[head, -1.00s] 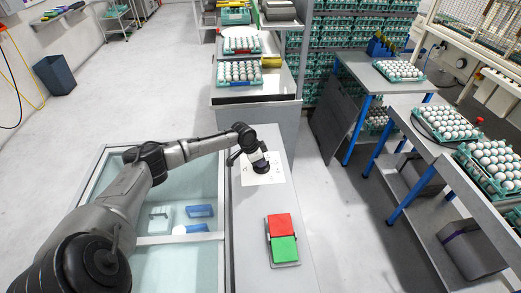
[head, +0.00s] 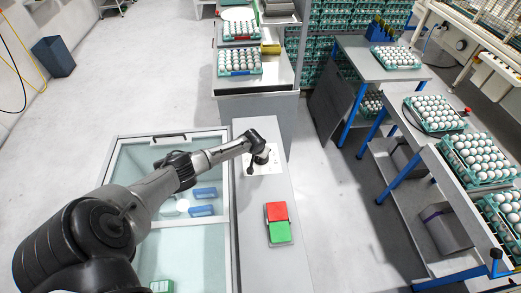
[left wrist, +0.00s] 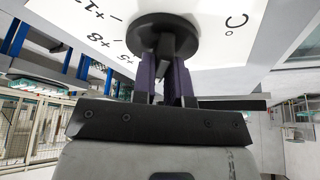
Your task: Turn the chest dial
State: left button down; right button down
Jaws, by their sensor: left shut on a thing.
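The chest dial is a round black knob (left wrist: 163,32) on a white panel (left wrist: 225,50) marked with numbers and a °C sign, seen in the left wrist view. My left gripper (left wrist: 165,72) is shut on the dial's narrow grip, with a dark purple finger on each side. In the head view the left gripper (head: 260,158) is down on the white dial panel (head: 274,165) on the chest's grey top, and hides most of the dial. My right gripper is not in view.
The chest (head: 225,182) has glass lids, with blue and white items inside. A red block (head: 277,211) and a green block (head: 280,232) lie on its grey top. Egg trays (head: 239,62) stand on the table behind, and more on the right tables. The floor between is clear.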

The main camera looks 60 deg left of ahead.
pick_arm(q)
jog(key=shift+n+p, duration=0.35)
jog(key=shift+n, duration=0.05)
jog(key=shift+y, duration=0.3)
jog(key=c, duration=1.1)
grip_release()
jog(key=shift+c, duration=0.2)
jog(key=shift+r, duration=0.2)
jog(key=p+v, duration=0.3)
jog(key=v, duration=1)
jog(key=shift+r, duration=0.2)
